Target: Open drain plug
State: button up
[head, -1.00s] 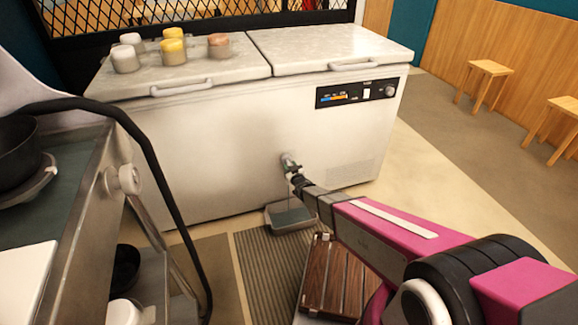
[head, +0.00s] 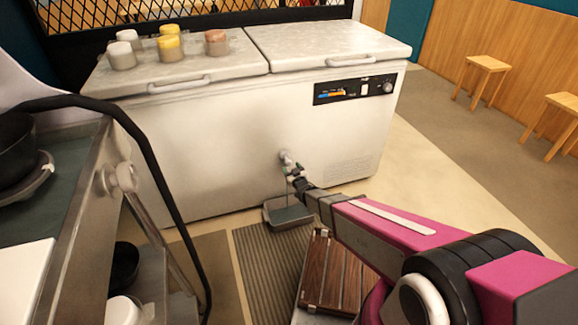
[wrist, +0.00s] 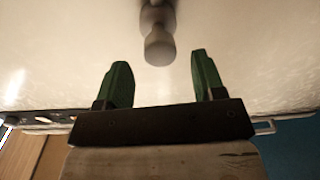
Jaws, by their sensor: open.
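The drain plug (head: 284,156) is a small pale knob low on the front of the white chest freezer (head: 230,140). In the wrist view the plug (wrist: 159,48) is a round metallic knob on a short stem, ahead of and roughly midway between my fingertips. My gripper (head: 293,172) is just in front of the plug. In the wrist view its two green fingers (wrist: 161,62) are spread apart with nothing between them. A thin vertical line runs from near the plug towards the tray below; I cannot tell whether it is water.
A shallow grey tray (head: 288,216) sits on the floor under the plug. A wooden slatted board (head: 338,272) lies below my arm. A steel counter (head: 75,215) stands at left. Several jars (head: 169,48) stand on the freezer lid. Floor at right is open before the stools (head: 487,66).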

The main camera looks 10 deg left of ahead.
jog(key=v, duration=0.6)
jog(key=shift+s+d, duration=0.1)
jog(key=shift+d, duration=0.1)
jog(key=w+d+r+m+g+h, duration=0.1)
jog(key=d+r+m+g+h, duration=0.25)
jog(key=d, duration=0.65)
jog(key=w+d+r+m+g+h, duration=0.1)
jog(key=d+r+m+g+h, duration=0.3)
jog(key=d, duration=0.6)
jog(key=s+d+r+g+h, duration=0.1)
jog(key=s+d+r+g, duration=0.2)
jog(key=s+d+r, duration=0.2)
jog(key=s+d+r+m+g+h, duration=0.1)
jog(key=s+d+r+g, duration=0.3)
jog(key=s+d, duration=0.6)
jog(key=shift+s+d+r+h, duration=0.25)
jog(key=shift+d+r+h, duration=0.2)
jog(key=shift+d, duration=0.35)
